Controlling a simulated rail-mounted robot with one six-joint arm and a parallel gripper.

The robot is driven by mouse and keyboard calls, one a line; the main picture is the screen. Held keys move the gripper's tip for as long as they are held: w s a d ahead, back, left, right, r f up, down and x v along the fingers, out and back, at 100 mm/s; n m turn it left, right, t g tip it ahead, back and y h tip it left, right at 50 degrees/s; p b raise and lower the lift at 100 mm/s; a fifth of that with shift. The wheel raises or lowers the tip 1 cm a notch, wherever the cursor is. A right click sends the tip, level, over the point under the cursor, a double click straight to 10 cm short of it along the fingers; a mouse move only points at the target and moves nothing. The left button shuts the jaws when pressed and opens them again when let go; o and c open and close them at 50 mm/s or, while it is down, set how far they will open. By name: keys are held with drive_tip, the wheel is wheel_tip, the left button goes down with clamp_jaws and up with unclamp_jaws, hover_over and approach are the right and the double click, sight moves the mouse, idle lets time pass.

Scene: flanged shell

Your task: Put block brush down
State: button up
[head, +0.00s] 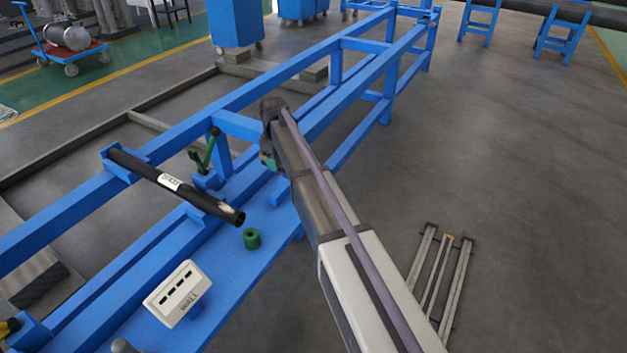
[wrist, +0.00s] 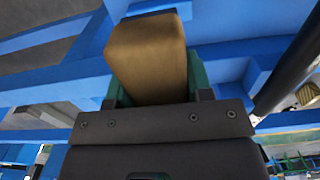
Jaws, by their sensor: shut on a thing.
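The block brush (wrist: 148,58) shows in the wrist view as a brown block between the green fingers of my gripper (wrist: 155,78). My gripper is shut on it, with a finger on each side. Its bristles cannot be made out. In the head view my gripper (head: 268,160) is mostly hidden behind my arm, with only a bit of green showing over the blue frame. The brush cannot be made out there. Blue beams lie beyond the block in the wrist view; I cannot tell whether it touches them.
A black labelled tube (head: 172,184) rests across the blue frame (head: 345,98). A green ring (head: 252,239) and a white slotted box (head: 178,293) are on the blue bench surface. A green-handled clamp (head: 209,150) stands near the tube. Metal bars (head: 440,275) lie on the floor at right.

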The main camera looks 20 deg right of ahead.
drive_tip(key=shift+d, duration=0.25)
drive_tip(key=b, duration=0.7)
hover_over(281, 189)
wheel_tip(281, 189, down, 6)
drive_tip(key=shift+a+f, duration=0.1)
drive_tip(key=shift+f, duration=0.15)
wheel_tip(281, 189, down, 4)
drive_tip(key=b, duration=0.3)
drive_tip(key=shift+b, duration=0.3)
drive_tip(key=shift+r+p, duration=0.3)
drive_tip(key=shift+f+b, duration=0.3)
drive_tip(key=o, duration=0.8)
drive_tip(key=shift+r, duration=0.1)
drive_tip(key=shift+o, duration=0.2)
